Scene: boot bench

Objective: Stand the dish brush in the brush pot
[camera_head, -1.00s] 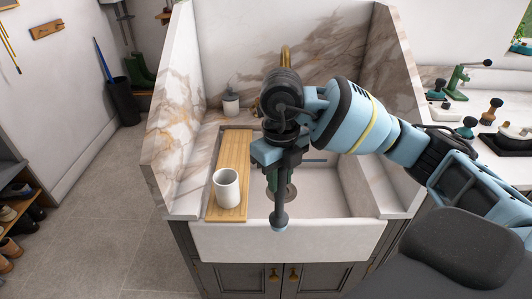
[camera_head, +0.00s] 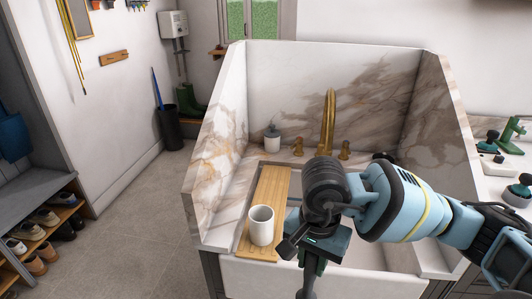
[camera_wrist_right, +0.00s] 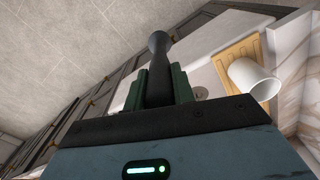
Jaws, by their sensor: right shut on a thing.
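My right gripper (camera_head: 312,258) is shut on a dark grey dish brush (camera_head: 306,284), which hangs down from the jaws over the front of the sink. In the wrist view the brush (camera_wrist_right: 158,55) stands out between the green fingers (camera_wrist_right: 160,88), with a narrow neck and a rounded end. The white cylindrical brush pot (camera_head: 261,226) stands upright on a wooden board, left of my gripper and apart from it. The pot (camera_wrist_right: 254,80) also shows in the wrist view, right of the fingers. The brush's lower end is cut off in the head view. My left gripper is not seen.
The wooden board (camera_head: 268,185) lies along the sink's left side. A brass tap (camera_head: 329,120) and a soap bottle (camera_head: 272,138) stand at the back. Marble splash walls (camera_head: 220,165) rise around the sink. My right arm hides much of the basin.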

